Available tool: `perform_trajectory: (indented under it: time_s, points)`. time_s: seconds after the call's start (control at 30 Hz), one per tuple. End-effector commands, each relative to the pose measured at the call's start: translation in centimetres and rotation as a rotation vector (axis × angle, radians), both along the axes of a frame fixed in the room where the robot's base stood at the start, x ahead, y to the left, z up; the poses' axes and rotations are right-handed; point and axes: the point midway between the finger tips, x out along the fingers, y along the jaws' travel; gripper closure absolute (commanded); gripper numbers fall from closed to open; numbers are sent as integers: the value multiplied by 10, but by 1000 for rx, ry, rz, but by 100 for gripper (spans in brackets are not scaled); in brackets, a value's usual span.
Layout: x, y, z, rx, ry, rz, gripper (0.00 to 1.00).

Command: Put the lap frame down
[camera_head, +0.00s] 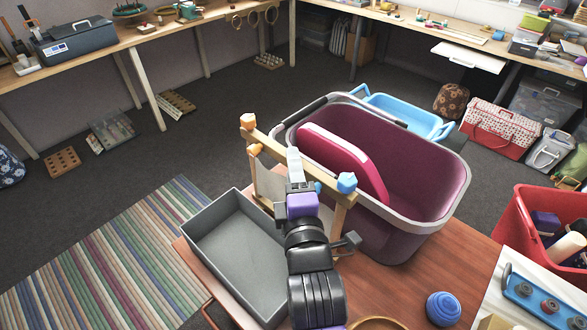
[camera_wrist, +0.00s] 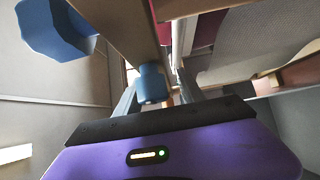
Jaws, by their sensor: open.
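The lap frame (camera_head: 322,184) is a light wooden frame with orange and blue knobs and a pale panel. It stands tilted between the grey tray and the purple basket; its lower part is hidden, so I cannot tell what it rests on. My gripper (camera_head: 294,160) is over its upper bar, with jaws open. In the wrist view the frame's wooden bar (camera_wrist: 108,30) and a blue peg (camera_wrist: 152,82) show close up. The peg lies between the fingers of my gripper (camera_wrist: 158,88); I cannot tell whether they touch it.
The large purple basket (camera_head: 430,190) with a pink panel (camera_head: 345,160) stands right behind the frame. An empty grey tray (camera_head: 215,225) is left of it on the wooden table (camera_head: 395,290). A blue yarn ball (camera_head: 443,308) and a red bin (camera_head: 530,215) are at right.

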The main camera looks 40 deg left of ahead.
Motion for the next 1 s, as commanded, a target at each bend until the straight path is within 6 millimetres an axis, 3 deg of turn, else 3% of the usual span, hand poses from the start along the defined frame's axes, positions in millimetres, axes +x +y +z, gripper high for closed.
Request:
perform_trajectory:
  time_s: [0.17, 0.7, 1.0]
  points:
    - [-2, -2, 3, 0, 0, 0, 54]
    - [-70, -72, 1, 0, 1, 0, 54]
    - [-84, -86, 3, 0, 0, 0, 54]
